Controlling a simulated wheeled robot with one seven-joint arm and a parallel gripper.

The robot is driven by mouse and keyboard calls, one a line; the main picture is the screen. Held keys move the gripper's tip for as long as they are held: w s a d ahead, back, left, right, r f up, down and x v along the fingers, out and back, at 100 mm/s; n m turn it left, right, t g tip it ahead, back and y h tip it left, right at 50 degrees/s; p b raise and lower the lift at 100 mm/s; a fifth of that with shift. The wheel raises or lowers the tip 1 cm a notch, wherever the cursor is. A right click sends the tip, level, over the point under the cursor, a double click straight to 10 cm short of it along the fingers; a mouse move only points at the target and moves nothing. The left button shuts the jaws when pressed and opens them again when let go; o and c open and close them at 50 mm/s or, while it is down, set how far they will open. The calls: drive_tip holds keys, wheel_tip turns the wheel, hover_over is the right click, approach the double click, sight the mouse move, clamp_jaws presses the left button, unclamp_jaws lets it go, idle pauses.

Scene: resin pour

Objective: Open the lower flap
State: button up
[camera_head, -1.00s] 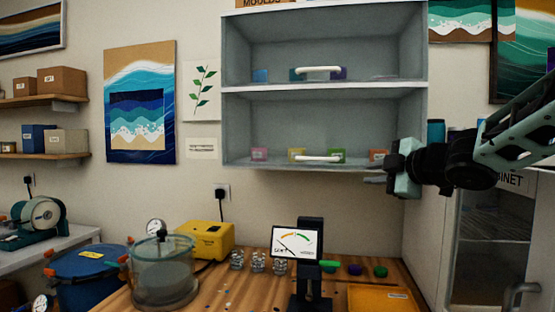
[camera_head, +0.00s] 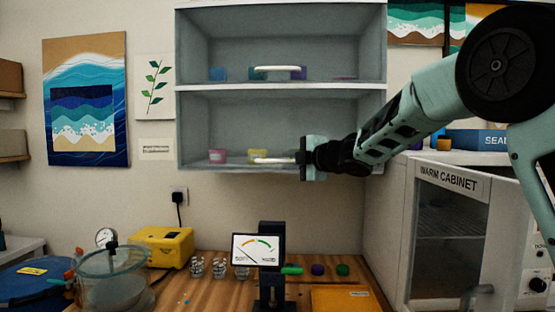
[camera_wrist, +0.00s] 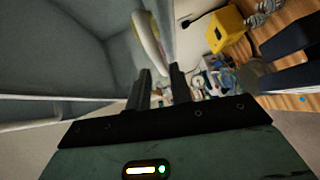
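The lower flap (camera_head: 240,125) is the see-through front of the wall cupboard's lower compartment and appears closed. Its white bar handle (camera_head: 273,161) runs along the bottom edge. My gripper (camera_head: 299,158) is at the right end of this handle, in front of the cupboard. In the wrist view the two dark fingers (camera_wrist: 161,78) stand apart, with a gap between them. The white curved handle (camera_wrist: 148,40) shows just beyond the fingertips, nearly in line with the gap. I cannot tell whether they touch it.
The upper flap has its own white handle (camera_head: 279,69). Pink (camera_head: 217,156) and yellow (camera_head: 254,153) pots stand in the lower compartment. Below are a gauge (camera_head: 258,249), a yellow box (camera_head: 164,247) and a clear chamber (camera_head: 113,272). The warm cabinet (camera_head: 448,230) is at right.

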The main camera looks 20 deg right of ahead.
sight(279, 161)
drive_tip(key=shift+p+x, duration=0.55)
drive_tip(key=shift+x, duration=2.1)
clamp_jaws()
drive_tip(key=shift+a+r, duration=0.1)
